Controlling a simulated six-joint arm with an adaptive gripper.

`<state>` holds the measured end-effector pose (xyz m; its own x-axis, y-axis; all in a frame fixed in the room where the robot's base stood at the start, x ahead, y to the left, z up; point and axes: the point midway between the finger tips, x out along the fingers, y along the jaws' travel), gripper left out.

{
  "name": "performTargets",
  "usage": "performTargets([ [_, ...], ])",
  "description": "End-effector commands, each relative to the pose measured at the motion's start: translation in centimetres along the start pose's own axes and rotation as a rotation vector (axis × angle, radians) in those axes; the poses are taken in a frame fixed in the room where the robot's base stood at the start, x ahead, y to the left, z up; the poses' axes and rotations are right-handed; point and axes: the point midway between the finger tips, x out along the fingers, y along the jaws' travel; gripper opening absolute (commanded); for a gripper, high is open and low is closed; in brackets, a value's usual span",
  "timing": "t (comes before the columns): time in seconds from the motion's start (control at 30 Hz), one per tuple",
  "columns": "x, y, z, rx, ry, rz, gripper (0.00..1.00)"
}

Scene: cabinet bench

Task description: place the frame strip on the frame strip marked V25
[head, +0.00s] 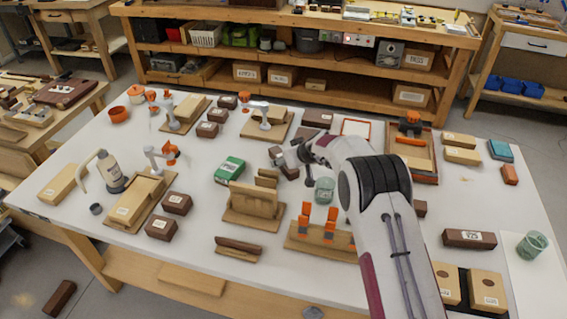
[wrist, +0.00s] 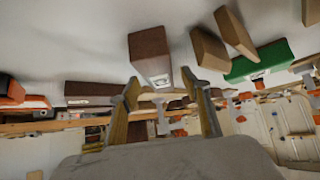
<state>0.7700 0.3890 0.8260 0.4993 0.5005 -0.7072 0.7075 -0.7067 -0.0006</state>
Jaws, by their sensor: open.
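My gripper (wrist: 163,86) is open in the wrist view, with its two fingers apart and nothing held between them. In the head view my gripper (head: 303,163) hangs over the middle of the bench, partly hidden by my own wrist. A dark brown block with a white label (wrist: 150,55) stands just beyond the fingertips in the wrist view, apart from them. A dark brown strip (head: 239,244) lies along a tan one near the front edge in the head view. A longer dark labelled piece (head: 469,239) lies at the right. I cannot read V25 on any label.
A green box (head: 230,169) and tan upright boards on a base (head: 254,204) stand left of my gripper. Orange clamps (head: 318,220) stand in front. A green glass (head: 532,245) is at the right edge. Bare bench top (head: 205,260) shows at the front left.

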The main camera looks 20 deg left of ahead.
Motion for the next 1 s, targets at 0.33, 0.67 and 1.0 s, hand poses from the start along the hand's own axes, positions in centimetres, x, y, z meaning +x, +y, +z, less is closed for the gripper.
performTargets([
  [0.33,2.0,0.0,0.0,-0.001,0.0,0.002,0.47],
  [0.67,2.1,0.0,0.0,-0.001,-0.001,0.002,0.47],
  [1.0,2.1,0.0,0.0,0.0,-0.001,0.002,0.32],
])
